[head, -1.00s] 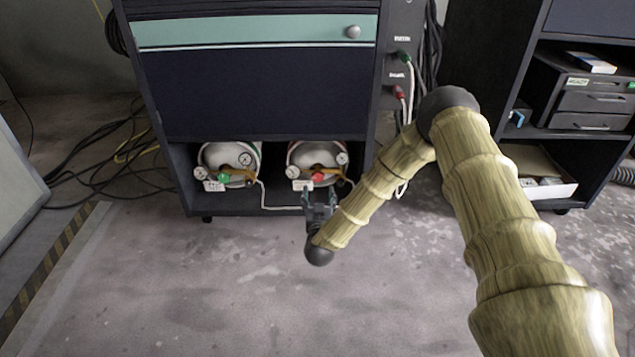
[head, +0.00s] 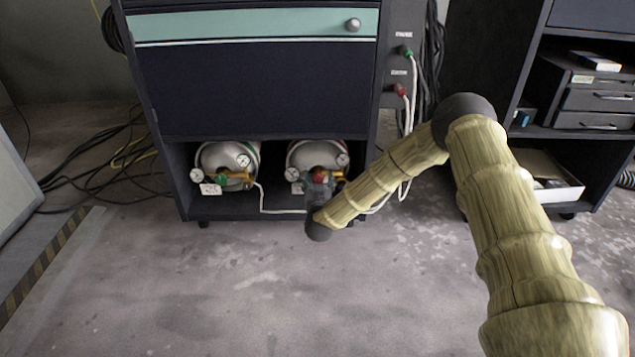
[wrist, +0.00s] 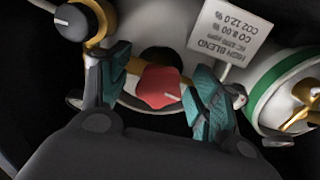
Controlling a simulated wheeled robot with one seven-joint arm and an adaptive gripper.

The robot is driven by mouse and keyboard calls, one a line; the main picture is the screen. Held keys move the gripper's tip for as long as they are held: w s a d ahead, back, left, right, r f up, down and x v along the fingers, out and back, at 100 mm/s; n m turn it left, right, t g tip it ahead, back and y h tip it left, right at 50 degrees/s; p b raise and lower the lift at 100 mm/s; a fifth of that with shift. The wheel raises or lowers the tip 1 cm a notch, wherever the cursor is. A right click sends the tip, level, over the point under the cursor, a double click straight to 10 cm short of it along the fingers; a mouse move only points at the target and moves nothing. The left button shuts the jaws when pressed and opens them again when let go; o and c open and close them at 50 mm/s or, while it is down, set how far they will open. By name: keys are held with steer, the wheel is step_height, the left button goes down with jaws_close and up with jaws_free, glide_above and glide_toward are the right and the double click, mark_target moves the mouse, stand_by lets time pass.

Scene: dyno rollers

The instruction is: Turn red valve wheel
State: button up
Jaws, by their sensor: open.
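The red valve wheel (wrist: 158,87) sits on a brass fitting at the front of the right gas cylinder. The fingers are open, one on each side of the wheel. I cannot tell whether either finger touches it.
A white hose (head: 282,211) runs along the shelf front. The floor in front is clear.

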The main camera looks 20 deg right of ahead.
steer(key=c, duration=1)
steer(key=shift+c, duration=0.2)
steer(key=shift+r+m+p, duration=0.1)
steer(key=shift+m+p, duration=0.2)
steer(key=shift+p, duration=0.15)
steer(key=m+p, duration=0.2)
steer(key=p, duration=0.1)
steer(key=shift+r+m, duration=0.15)
steer(key=shift+m, duration=0.15)
steer(key=m+p, duration=0.3)
steer(key=m, duration=0.1)
steer(key=shift+a+m, duration=0.1)
steer(key=shift+m, duration=0.2)
steer(key=m+p, duration=0.1)
steer(key=m, duration=0.3)
steer(key=shift+p, duration=0.4)
steer(key=shift+f+m+p, duration=0.2)
steer(key=shift+m+p, duration=0.1)
steer(key=shift+m, duration=1.9)
